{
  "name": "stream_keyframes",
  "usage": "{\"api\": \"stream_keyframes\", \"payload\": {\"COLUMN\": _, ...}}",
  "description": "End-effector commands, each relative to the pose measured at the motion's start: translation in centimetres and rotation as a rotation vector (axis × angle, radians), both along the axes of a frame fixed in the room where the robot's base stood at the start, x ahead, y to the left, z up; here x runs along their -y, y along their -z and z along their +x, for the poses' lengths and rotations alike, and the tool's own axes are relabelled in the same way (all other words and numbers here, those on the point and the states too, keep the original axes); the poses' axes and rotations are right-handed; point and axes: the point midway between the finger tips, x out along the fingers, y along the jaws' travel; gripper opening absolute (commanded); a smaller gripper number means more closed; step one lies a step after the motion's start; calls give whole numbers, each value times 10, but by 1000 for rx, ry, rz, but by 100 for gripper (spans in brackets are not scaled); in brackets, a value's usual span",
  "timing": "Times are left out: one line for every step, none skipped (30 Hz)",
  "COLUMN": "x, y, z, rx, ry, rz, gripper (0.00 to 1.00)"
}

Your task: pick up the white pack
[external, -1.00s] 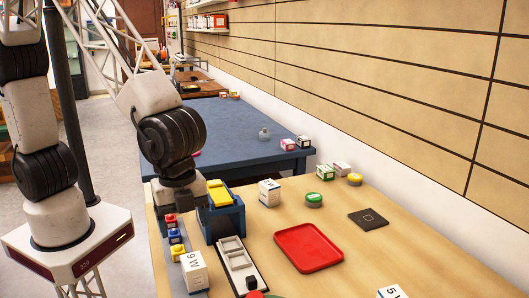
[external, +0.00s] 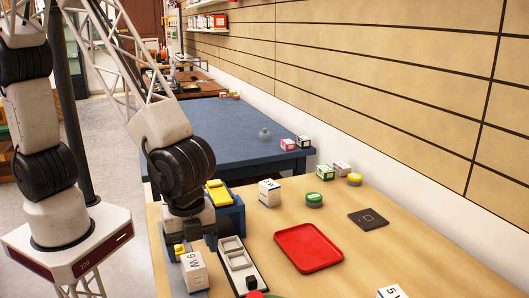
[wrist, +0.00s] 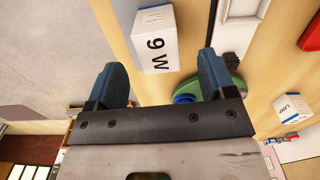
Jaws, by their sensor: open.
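A white pack marked "9 W" (external: 194,271) stands near the left edge of the wooden table in the external view. In the wrist view the same white pack (wrist: 156,40) lies just beyond my fingertips, roughly in line with the gap between them. My gripper (wrist: 162,68) is open with nothing between its two blue-tipped fingers. In the external view my gripper (external: 195,243) is just behind and above the pack, and its fingers are partly hard to make out. I cannot tell whether it touches the pack.
A blue box with a yellow top (external: 221,195) stands close behind my gripper. A white switch panel (external: 240,262) lies right of the pack. A red tray (external: 309,248), another white pack (external: 269,192) and a black pad (external: 368,219) sit further right.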

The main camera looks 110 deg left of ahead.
Motion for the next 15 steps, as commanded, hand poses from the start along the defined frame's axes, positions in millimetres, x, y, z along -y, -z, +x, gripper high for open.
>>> {"api": "stream_keyframes", "payload": {"x": 0, "y": 3, "z": 0, "rx": 0, "ry": 0, "rz": 0, "gripper": 77}}
{"api": "stream_keyframes", "payload": {"x": 0, "y": 3, "z": 0, "rx": 0, "ry": 0, "rz": 0, "gripper": 77}}
{"api": "stream_keyframes", "payload": {"x": 0, "y": 4, "z": 0, "rx": 0, "ry": 0, "rz": 0, "gripper": 77}}
{"api": "stream_keyframes", "payload": {"x": 0, "y": 4, "z": 0, "rx": 0, "ry": 0, "rz": 0, "gripper": 77}}
{"api": "stream_keyframes", "payload": {"x": 0, "y": 4, "z": 0, "rx": 0, "ry": 0, "rz": 0, "gripper": 77}}
{"api": "stream_keyframes", "payload": {"x": 0, "y": 4, "z": 0, "rx": 0, "ry": 0, "rz": 0, "gripper": 77}}
{"api": "stream_keyframes", "payload": {"x": 0, "y": 4, "z": 0, "rx": 0, "ry": 0, "rz": 0, "gripper": 77}}
{"api": "stream_keyframes", "payload": {"x": 0, "y": 4, "z": 0, "rx": 0, "ry": 0, "rz": 0, "gripper": 77}}
{"api": "stream_keyframes", "payload": {"x": 0, "y": 4, "z": 0, "rx": 0, "ry": 0, "rz": 0, "gripper": 77}}
{"api": "stream_keyframes", "payload": {"x": 0, "y": 4, "z": 0, "rx": 0, "ry": 0, "rz": 0, "gripper": 77}}
{"api": "stream_keyframes", "payload": {"x": 0, "y": 4, "z": 0, "rx": 0, "ry": 0, "rz": 0, "gripper": 77}}
{"api": "stream_keyframes", "payload": {"x": 0, "y": 5, "z": 0, "rx": -1, "ry": 0, "rz": 1, "gripper": 77}}
{"api": "stream_keyframes", "payload": {"x": 0, "y": 5, "z": 0, "rx": -1, "ry": 0, "rz": 0, "gripper": 77}}
{"api": "stream_keyframes", "payload": {"x": 0, "y": 7, "z": 0, "rx": -1, "ry": 0, "rz": 0, "gripper": 77}}
{"api": "stream_keyframes", "payload": {"x": 0, "y": 9, "z": 0, "rx": -2, "ry": 0, "rz": 1, "gripper": 77}}
